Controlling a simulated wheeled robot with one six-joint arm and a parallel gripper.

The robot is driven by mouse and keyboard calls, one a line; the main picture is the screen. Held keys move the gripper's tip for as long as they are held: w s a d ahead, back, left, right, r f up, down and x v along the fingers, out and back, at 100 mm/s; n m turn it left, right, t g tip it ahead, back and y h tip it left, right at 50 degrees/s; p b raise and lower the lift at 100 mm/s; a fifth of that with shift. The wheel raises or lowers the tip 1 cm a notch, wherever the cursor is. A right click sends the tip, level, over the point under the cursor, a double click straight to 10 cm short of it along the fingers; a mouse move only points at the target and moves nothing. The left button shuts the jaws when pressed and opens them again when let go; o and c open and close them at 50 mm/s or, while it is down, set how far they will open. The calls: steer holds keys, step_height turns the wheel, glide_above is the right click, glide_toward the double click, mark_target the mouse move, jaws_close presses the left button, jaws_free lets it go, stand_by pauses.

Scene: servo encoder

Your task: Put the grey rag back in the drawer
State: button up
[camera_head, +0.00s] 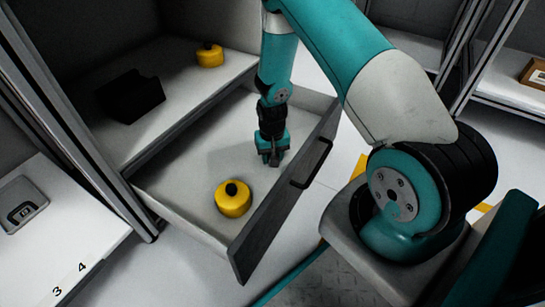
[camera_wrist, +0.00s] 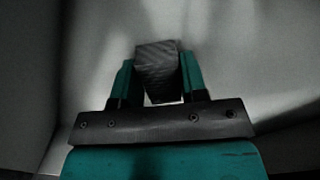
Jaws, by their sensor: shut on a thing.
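The drawer (camera_head: 262,235) is pulled open in the head view, with a pale floor, a dark front panel and a dark handle. My gripper (camera_head: 271,157) points down inside the drawer, in its far right part near the front panel. In the wrist view, my gripper (camera_wrist: 158,88) is shut on the grey rag (camera_wrist: 157,62), a small ribbed grey piece between the two teal fingers. The rag is low over or on the pale drawer floor; I cannot tell whether it touches. In the head view the fingers mostly hide the rag.
A yellow round object with a black knob (camera_head: 232,203) sits in the drawer's near part. On the shelf above are a black block (camera_head: 130,97) and another yellow object (camera_head: 210,57). The drawer floor left of my gripper is clear. A grey device (camera_head: 22,207) lies on the left surface.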

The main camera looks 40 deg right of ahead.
steer(key=shift+f, duration=0.1)
steer(key=o, duration=0.8)
